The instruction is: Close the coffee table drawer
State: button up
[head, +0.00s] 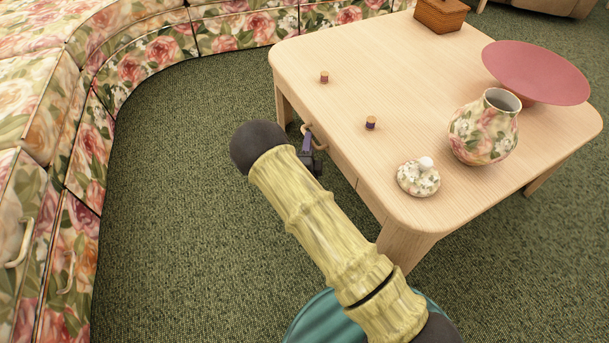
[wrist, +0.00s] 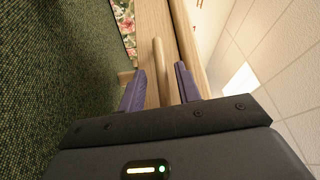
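The light wood coffee table (head: 420,85) stands to the right in the head view. Its drawer is on the side facing my arm, with a curved wooden handle (head: 320,145). The drawer front is mostly hidden under the tabletop edge and behind my arm, so I cannot tell how far it sticks out. My gripper (head: 307,140) is at the handle, partly hidden by my arm. In the wrist view my gripper (wrist: 161,69) has its two purple fingers apart, with the handle bar (wrist: 162,92) between them. Gaps show beside the bar.
On the tabletop are a floral vase (head: 483,130), its lid (head: 418,180), a pink bowl (head: 535,72), a wooden box (head: 440,14) and two small corks (head: 371,122). A floral sofa (head: 130,70) curves along the left and back. Green carpet between is clear.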

jog(key=s+f+p, duration=0.1)
jog(key=s+p, duration=0.4)
jog(key=s, duration=0.9)
jog(key=shift+s+a+f, duration=0.15)
jog(key=shift+s+f, duration=0.05)
